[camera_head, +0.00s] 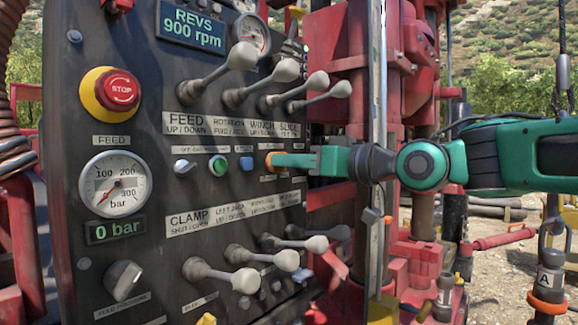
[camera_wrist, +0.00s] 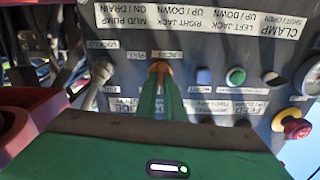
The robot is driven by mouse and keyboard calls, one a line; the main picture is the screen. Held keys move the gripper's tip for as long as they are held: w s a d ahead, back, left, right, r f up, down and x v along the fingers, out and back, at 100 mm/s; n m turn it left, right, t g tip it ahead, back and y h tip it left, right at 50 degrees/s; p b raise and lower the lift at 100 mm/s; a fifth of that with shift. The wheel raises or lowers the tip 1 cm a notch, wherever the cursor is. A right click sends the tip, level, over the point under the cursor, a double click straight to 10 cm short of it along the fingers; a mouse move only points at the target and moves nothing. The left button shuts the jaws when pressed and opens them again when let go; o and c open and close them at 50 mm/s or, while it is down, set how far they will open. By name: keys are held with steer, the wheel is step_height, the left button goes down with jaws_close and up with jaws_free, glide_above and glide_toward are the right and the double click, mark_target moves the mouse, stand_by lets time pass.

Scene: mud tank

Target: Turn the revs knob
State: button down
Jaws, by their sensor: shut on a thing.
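The revs knob (camera_head: 269,161) is a small orange knob on the dark control panel, at the right end of the middle row. In the wrist view the panel is upside down and the knob (camera_wrist: 160,67) shows beyond the fingertips. My green gripper (camera_head: 283,161) reaches in from the right and is shut on the knob; it also shows in the wrist view (camera_wrist: 160,84). The fingers hide part of the knob, so its angle is hard to tell. The revs display (camera_head: 192,30) reads 900 rpm.
Grey-knobbed levers (camera_head: 285,70) stand out above my gripper and more levers (camera_head: 287,260) below it. Left of the knob are a blue button (camera_head: 246,163) and a green button (camera_head: 219,166). A red stop button (camera_head: 119,90) is farther left. A metal post (camera_head: 376,80) stands close by.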

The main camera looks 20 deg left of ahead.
steer(key=shift+w+d+f+m, duration=0.1)
steer(key=shift+w+m, duration=0.1)
steer(key=shift+m, duration=1)
steer(key=shift+w+d+f+m, duration=0.1)
steer(key=shift+w+d+m, duration=0.05)
steer(key=shift+m, duration=1.05)
steer(key=shift+w+d+m, duration=0.1)
steer(key=shift+w+m, duration=0.1)
steer(key=shift+m, duration=1)
steer(key=c, duration=1.9)
jaws_free()
steer(key=shift+o, duration=0.2)
steer(key=shift+s, duration=0.2)
steer(key=v, duration=1)
steer(key=shift+d, duration=0.3)
